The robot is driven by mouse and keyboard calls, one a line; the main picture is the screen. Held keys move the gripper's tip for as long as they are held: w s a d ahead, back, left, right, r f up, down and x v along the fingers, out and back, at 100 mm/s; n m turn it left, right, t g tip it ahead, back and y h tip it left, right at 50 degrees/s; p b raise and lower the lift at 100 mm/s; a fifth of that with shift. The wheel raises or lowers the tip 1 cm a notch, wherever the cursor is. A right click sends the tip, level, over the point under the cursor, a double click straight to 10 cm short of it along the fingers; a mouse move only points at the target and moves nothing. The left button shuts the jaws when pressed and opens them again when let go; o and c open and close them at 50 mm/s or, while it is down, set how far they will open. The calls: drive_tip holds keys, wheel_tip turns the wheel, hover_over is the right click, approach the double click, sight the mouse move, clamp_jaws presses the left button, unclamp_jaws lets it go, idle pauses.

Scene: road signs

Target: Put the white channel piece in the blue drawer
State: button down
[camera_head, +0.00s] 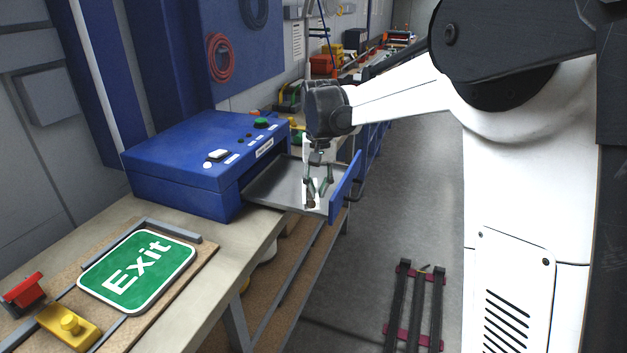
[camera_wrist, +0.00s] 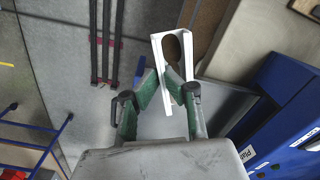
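The white channel piece (camera_wrist: 198,36) is in the wrist view, its near wall running between my two green fingertips. My gripper (camera_wrist: 161,82) is closed on that wall. In the head view, my gripper (camera_head: 318,187) points down over the open blue drawer, and the white piece (camera_head: 311,193) shows as a narrow upright strip at the fingers. The blue drawer (camera_head: 346,187) is pulled out of the blue box, with a bare grey metal tray. Whether the piece touches the tray floor cannot be told.
The blue box (camera_head: 190,160) with buttons stands on the workbench (camera_head: 235,240). A green Exit sign (camera_head: 138,270) lies in a fixture with a yellow block (camera_head: 68,327) and a red part (camera_head: 23,291). Black rails (camera_head: 418,305) lie on the open floor.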

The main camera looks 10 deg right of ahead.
drive_tip(key=w+a+r+m+p, duration=0.1)
drive_tip(key=w+a+m, duration=0.15)
drive_tip(key=w, duration=0.55)
drive_tip(key=w+a+m+p, duration=0.15)
drive_tip(key=w+a, duration=0.25)
drive_tip(key=w, duration=0.5)
drive_tip(key=y, duration=0.1)
hover_over(318, 178)
drive_tip(key=s+a, duration=0.2)
drive_tip(key=s, duration=0.4)
drive_tip(key=shift+m+t, duration=0.4)
drive_tip(key=f, duration=0.6)
drive_tip(key=shift+w+d+f+p, duration=0.2)
drive_tip(key=shift+f+p, duration=0.1)
drive_tip(key=shift+f, duration=0.1)
drive_tip(key=shift+f+p, duration=0.3)
drive_tip(key=shift+f, duration=1.75)
drive_tip(key=shift+f, duration=0.1)
drive_tip(key=c, duration=2.3)
unclamp_jaws()
drive_tip(key=o, duration=0.4)
